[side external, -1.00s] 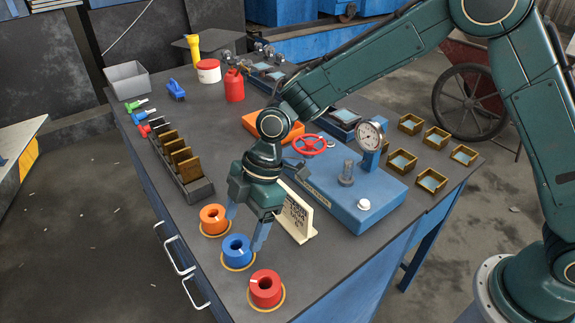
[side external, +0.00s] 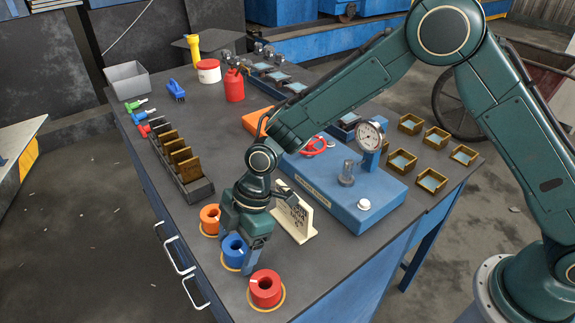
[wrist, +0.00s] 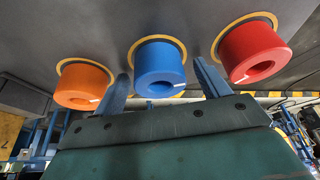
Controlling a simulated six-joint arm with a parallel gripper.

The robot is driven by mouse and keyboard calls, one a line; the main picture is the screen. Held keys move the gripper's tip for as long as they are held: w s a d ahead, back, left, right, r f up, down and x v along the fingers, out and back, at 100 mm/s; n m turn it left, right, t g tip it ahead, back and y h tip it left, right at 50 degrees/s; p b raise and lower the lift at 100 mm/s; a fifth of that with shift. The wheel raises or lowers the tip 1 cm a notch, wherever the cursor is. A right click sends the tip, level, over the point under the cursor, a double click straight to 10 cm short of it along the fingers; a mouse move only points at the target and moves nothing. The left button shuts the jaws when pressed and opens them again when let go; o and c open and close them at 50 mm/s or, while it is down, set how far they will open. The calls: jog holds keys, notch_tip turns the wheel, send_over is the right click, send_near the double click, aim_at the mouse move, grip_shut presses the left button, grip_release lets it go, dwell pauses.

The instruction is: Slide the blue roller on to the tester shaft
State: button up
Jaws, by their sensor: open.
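The blue roller (side external: 233,249) stands on its yellow ring near the table's front edge, between the orange roller (side external: 210,220) and the red roller (side external: 265,288). My gripper (side external: 237,252) is open and low over the blue roller, partly covering it. In the wrist view, the blue roller (wrist: 158,70) shows between the two blue fingers (wrist: 163,80), apart from them in the picture; whether they touch cannot be told. The blue tester (side external: 335,200) lies to the right, with a short grey upright shaft (side external: 347,173) on top, bare.
A cream sign (side external: 292,216) stands close to my gripper's right. The tester carries a gauge (side external: 370,134), a red handwheel (side external: 313,146) and a white button (side external: 364,204). A rack of brown plates (side external: 183,165) stands at left. Small brass trays (side external: 431,181) lie at right.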

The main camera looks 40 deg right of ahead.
dwell(0.4)
jog(key=c, duration=1.2)
jog(key=shift+r, duration=0.15)
notch_tip(320, 180, up, 20)
dwell(0.5)
